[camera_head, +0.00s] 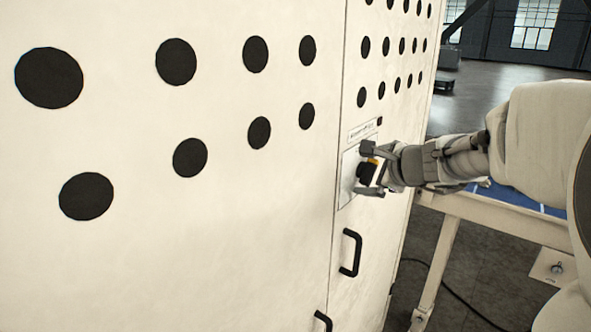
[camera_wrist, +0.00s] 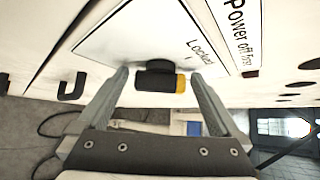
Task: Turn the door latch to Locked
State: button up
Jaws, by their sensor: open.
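The door latch (camera_head: 366,173) is a black knob with a yellow mark at one end, on a pale plate (camera_head: 347,178) on the cabinet door. In the wrist view the latch (camera_wrist: 156,80) has its yellow end to the right. The word "Locked" (camera_wrist: 200,52) is printed on the plate, above and right of the knob. My gripper (camera_head: 368,169) is open in front of the plate, one finger above and one below the latch in the head view. In the wrist view the fingers stand left and right of the knob, with gaps showing; the fingertips' distance from the plate is unclear.
A label reading "Power off" (camera_wrist: 238,25) sits beside the plate. Black handles (camera_head: 351,252) stick out below it. The cream door has rows of black round spots. A pale frame table (camera_head: 500,213) stands to the right, with a cable on the floor.

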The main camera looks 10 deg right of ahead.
jog(key=c, duration=1.3)
jog(key=shift+f+b, duration=0.15)
jog(key=shift+b, duration=0.2)
jog(key=shift+a+f+n+t+h+b, duration=0.15)
jog(key=shift+n+t+h+b, duration=0.8)
jog(key=shift+b, duration=6.15)
jog(key=shift+n+t+b, duration=0.25)
jog(key=shift+t+b, duration=0.05)
jog(key=shift+t, duration=0.35)
jog(key=shift+f+b, duration=0.1)
jog(key=shift+b, duration=0.75)
jog(key=shift+o, duration=0.2)
jog(key=shift+s+n+t+b, duration=0.1)
jog(key=shift+n+t+b, duration=1.4)
jog(key=shift+b, duration=6.25)
